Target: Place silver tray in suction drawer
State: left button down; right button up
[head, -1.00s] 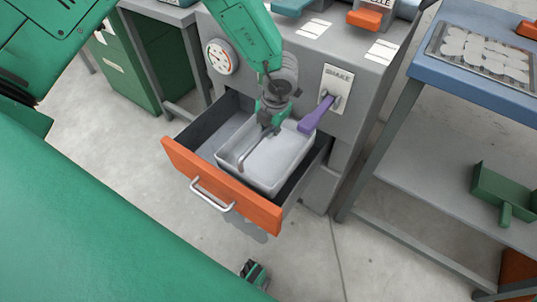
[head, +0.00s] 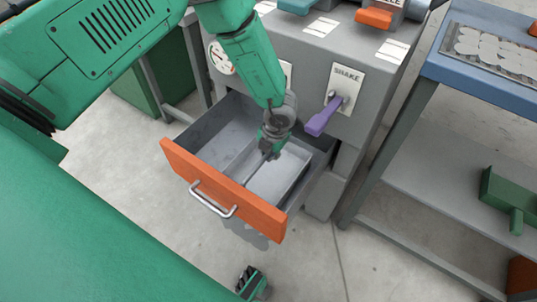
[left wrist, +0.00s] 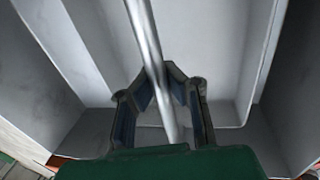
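The silver tray (head: 285,170) is down inside the open suction drawer (head: 225,192), towards its right side, and looks roughly level. Whether it rests on the drawer floor cannot be told. My left gripper (head: 270,152) is over the tray, its fingers closed around the tray's thin metal handle bar. In the left wrist view, the left fingers (left wrist: 160,95) come together at the bar (left wrist: 150,50), with the tray's pale inside (left wrist: 215,60) behind. My right gripper (head: 250,280) shows only partly at the bottom of the head view, away from the drawer; its opening is unclear.
The drawer has an orange front with a metal handle (head: 213,200). A purple SHAKE lever (head: 322,117) sticks out above the drawer's right side. A blue-topped table (head: 455,75) with a tray of pale discs (head: 490,50) stands at right. Bare drawer floor shows left of the tray.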

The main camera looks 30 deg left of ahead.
pick_arm(q)
jog(key=c, duration=1.7)
grip_release()
jog(key=shift+d, duration=0.1)
jog(key=shift+c, duration=0.2)
jog(key=shift+d+r, duration=0.2)
jog(key=shift+d, duration=0.2)
jog(key=r+p, duration=0.1)
jog(key=r, duration=0.3)
jog(key=d+r+p, duration=0.1)
jog(key=r, duration=0.2)
jog(key=r+p, duration=0.1)
jog(key=r, duration=0.3)
jog(key=shift+s+d+r+p, duration=0.15)
jog(key=shift+d+r+p, duration=0.15)
jog(key=shift+d+p, duration=0.1)
pick_arm(e)
jog(key=r, duration=0.3)
jog(key=shift+d+r, duration=0.25)
jog(key=shift+r, duration=0.05)
pick_arm(q)
jog(key=shift+a, duration=0.1)
pick_arm(e)
jog(key=shift+a, duration=0.1)
